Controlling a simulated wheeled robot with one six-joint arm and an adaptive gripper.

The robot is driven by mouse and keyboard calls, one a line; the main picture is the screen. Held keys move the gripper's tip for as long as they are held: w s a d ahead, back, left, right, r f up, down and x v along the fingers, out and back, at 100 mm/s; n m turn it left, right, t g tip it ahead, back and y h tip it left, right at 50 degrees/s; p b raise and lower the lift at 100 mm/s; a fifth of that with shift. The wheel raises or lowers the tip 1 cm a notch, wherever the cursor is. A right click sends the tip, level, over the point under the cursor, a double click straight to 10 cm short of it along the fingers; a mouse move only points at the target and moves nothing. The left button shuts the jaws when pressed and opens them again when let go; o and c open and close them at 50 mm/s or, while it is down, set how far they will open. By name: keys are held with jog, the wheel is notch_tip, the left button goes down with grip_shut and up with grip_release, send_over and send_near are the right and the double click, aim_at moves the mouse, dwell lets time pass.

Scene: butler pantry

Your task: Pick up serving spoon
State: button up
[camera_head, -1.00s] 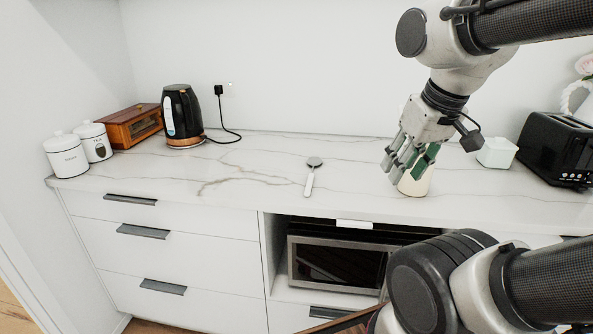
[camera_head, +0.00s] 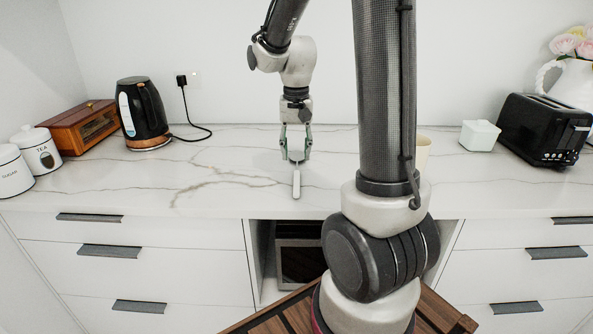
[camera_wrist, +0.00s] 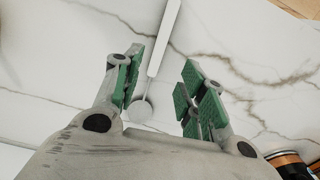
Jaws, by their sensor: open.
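The serving spoon (camera_head: 297,184) lies on the white marble counter (camera_head: 225,170), its pale handle toward the front edge. In the head view its bowl end is hidden by my gripper (camera_head: 295,152), which points down over it. In the wrist view the spoon (camera_wrist: 163,42) shows its long handle running to the top edge and its round bowl near the palm. My gripper (camera_wrist: 160,88) is open, with its green-padded fingers on either side of the spoon. No finger clearly touches it.
A black kettle (camera_head: 142,115), wooden box (camera_head: 85,127) and white canisters (camera_head: 38,150) stand at left. A cream cup (camera_head: 423,153), partly behind my arm, a white container (camera_head: 479,135) and a black toaster (camera_head: 543,130) stand at right. Counter around the spoon is clear.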

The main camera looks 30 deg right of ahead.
aim_at(297, 176)
jog(key=f, duration=0.8)
jog(key=shift+w+d+f, duration=0.15)
jog(key=shift+w+d, duration=0.15)
jog(key=shift+d, duration=0.05)
grip_shut()
